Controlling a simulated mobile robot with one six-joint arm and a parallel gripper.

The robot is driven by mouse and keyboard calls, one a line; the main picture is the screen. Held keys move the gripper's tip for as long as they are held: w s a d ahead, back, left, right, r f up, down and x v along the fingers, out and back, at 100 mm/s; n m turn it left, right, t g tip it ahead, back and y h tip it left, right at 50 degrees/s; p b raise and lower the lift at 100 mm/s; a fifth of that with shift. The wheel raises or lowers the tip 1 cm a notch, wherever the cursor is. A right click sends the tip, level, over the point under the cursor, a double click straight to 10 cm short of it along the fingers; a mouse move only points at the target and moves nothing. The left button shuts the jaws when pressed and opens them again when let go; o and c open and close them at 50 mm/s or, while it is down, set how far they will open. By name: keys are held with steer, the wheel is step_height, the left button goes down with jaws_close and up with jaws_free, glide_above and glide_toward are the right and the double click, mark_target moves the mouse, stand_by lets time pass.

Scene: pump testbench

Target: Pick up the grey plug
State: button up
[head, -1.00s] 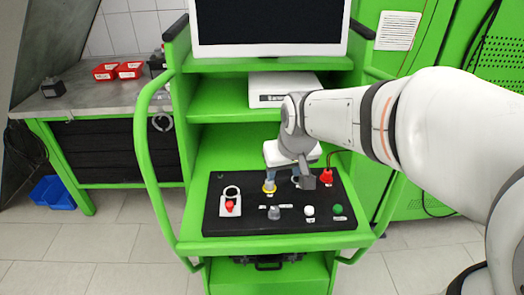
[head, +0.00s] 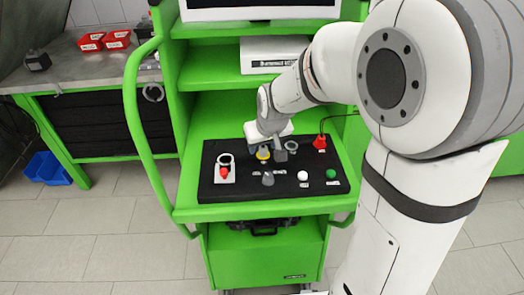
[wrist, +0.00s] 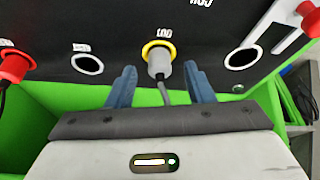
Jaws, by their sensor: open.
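The grey plug (wrist: 158,62) sits in a yellow-ringed socket on the black panel, with its cable trailing toward my gripper. My gripper (wrist: 160,69) is open, with one blue finger on each side of the plug. The fingers are apart from it, with a gap on both sides. In the head view, my gripper is over the back of the panel, at the yellow-ringed socket (head: 263,153).
A red plug (head: 320,142) with a cable stands right of my gripper; it also shows in the wrist view (wrist: 14,66). Empty ringed sockets (wrist: 87,63) (wrist: 241,58) flank the grey plug. The panel (head: 232,193) also bears a red switch (head: 225,172), a grey knob and white and green buttons.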

mark_target(264, 148)
steer(key=shift+c, duration=0.5)
steer(key=c, duration=0.8)
step_height(264, 148, up, 10)
steer(key=shift+b, duration=0.3)
